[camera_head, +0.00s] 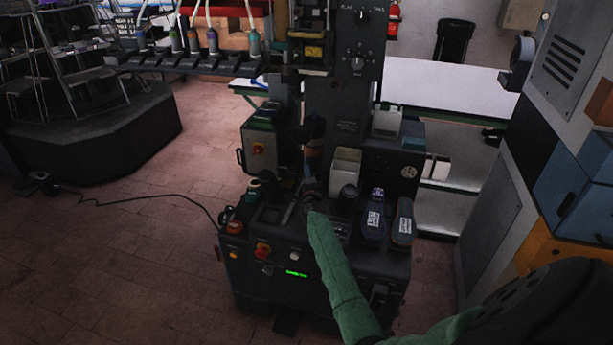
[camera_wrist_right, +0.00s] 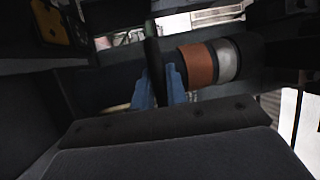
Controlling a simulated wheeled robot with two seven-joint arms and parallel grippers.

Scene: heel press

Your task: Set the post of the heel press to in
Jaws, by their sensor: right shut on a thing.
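The heel press (camera_head: 330,240) is a dark machine in the middle of the head view. Its upright post (camera_head: 313,152) has a copper-coloured band; the band and a silver ring (camera_wrist_right: 228,60) also show in the right wrist view. My right gripper (camera_head: 309,190) is at the press, just below the post, at the end of my green-sleeved arm. In the right wrist view its blue fingers (camera_wrist_right: 160,88) are shut on a thin dark handle (camera_wrist_right: 151,48) beside the copper band. The handle's lower part is hidden between the fingers. My left gripper is not in view.
A white bin (camera_head: 345,167), a purple-labelled shoe form (camera_head: 374,218) and another shoe form (camera_head: 403,222) stand on the press deck near my forearm. A red knob (camera_head: 262,250) is on its front. A pale table (camera_head: 450,88) is behind. The floor at left is mostly clear.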

